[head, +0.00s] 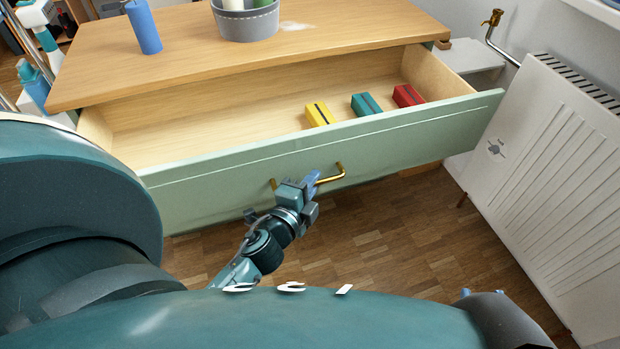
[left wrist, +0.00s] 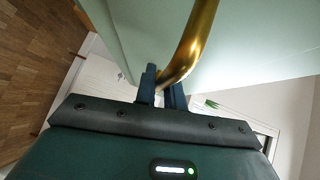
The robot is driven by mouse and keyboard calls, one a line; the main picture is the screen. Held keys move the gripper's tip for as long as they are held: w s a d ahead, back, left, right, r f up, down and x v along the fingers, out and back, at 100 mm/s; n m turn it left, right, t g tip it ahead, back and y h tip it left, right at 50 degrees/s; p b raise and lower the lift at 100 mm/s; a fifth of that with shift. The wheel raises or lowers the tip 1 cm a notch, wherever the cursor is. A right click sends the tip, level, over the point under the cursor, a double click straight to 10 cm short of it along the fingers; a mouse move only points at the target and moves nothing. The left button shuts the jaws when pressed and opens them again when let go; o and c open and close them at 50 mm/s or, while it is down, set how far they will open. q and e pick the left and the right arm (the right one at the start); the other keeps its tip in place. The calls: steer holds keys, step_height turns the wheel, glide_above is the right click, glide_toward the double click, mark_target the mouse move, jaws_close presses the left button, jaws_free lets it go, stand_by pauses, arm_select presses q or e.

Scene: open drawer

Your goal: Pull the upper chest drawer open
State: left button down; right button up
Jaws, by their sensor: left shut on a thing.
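The upper chest drawer (head: 400,135) has a pale green front and stands well out from the chest, its inside showing. Its brass bar handle (head: 331,177) is on the front, partly hidden by my gripper. My left gripper (head: 312,180) is shut on the handle. In the left wrist view the brass handle (left wrist: 196,40) runs down between the fingers of the gripper (left wrist: 163,88), with the green drawer front (left wrist: 245,45) behind it. My right gripper is not seen.
Yellow (head: 320,114), teal (head: 366,104) and red (head: 408,95) boxes lie in the drawer. The wooden chest top (head: 340,35) holds a blue cylinder (head: 143,27) and a grey basket (head: 246,25). A white radiator (head: 550,170) stands close to the drawer's right end. Bare wood floor (head: 390,220) lies below.

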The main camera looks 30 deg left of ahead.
arm_select(q)
steer(key=c, duration=1.5)
jaws_free()
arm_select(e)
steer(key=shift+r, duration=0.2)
arm_select(q)
steer(key=shift+s, duration=0.1)
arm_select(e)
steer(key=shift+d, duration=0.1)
